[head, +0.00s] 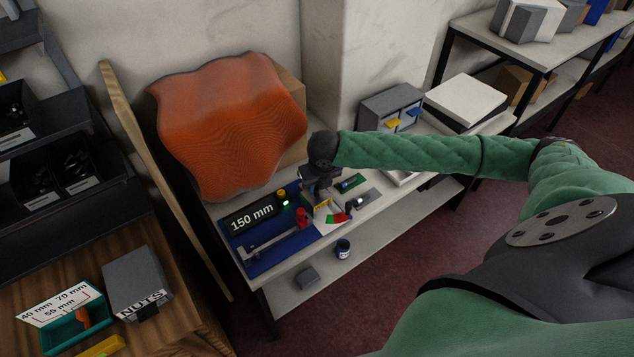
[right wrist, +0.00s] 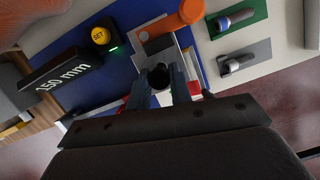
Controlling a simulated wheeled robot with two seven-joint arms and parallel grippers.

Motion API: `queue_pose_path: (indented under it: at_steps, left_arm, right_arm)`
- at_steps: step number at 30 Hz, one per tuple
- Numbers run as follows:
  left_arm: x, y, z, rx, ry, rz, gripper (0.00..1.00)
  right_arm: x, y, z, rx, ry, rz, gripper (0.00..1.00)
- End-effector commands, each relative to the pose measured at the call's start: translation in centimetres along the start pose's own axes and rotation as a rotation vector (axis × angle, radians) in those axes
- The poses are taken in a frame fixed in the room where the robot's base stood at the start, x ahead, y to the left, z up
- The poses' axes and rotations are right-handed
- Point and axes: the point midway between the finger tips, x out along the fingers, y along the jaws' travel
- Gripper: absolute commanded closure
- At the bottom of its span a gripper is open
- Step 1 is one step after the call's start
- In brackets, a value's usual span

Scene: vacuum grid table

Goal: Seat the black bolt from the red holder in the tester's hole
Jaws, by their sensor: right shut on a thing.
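My right gripper (head: 330,203) hangs over the right end of the tester's blue base (head: 262,262). In the right wrist view its two fingers (right wrist: 160,82) are shut on a dark round piece (right wrist: 160,74), apparently the black bolt. The tester carries a black 150 mm display (head: 252,218), a yellow SET button (right wrist: 100,36) and a lit green lamp. A red patch (head: 341,217), likely the red holder, shows beside the gripper, partly hidden. The tester's hole is not distinguishable; the gripper covers that area. My left gripper is out of view.
A green holder (right wrist: 258,22) with a blue bolt (right wrist: 235,19) and a grey holder (right wrist: 262,50) with a silver bolt (right wrist: 238,63) lie to the right. An orange part (right wrist: 180,22) stands close behind the fingers.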

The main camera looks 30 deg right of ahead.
Motion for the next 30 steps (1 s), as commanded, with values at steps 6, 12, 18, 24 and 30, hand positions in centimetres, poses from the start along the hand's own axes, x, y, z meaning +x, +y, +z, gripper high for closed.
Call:
queue_pose_path:
  at_steps: [6,12,18,24,30]
  left_arm:
    - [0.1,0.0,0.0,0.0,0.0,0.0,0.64]
    - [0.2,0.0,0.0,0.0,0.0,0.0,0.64]
    - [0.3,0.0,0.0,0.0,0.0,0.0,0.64]
    - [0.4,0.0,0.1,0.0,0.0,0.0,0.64]
    - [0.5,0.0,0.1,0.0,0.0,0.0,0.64]
  right_arm:
    - [0.5,0.0,-0.1,0.0,0.0,0.0,1.0]
    - [0.8,0.0,-0.3,0.0,0.001,0.0,1.0]
    - [1.2,0.0,-0.4,0.0,0.001,0.0,1.0]
    - [1.6,0.0,-0.5,0.0,0.001,0.0,1.0]
    - [2.0,0.0,-0.6,0.0,0.001,0.0,1.0]
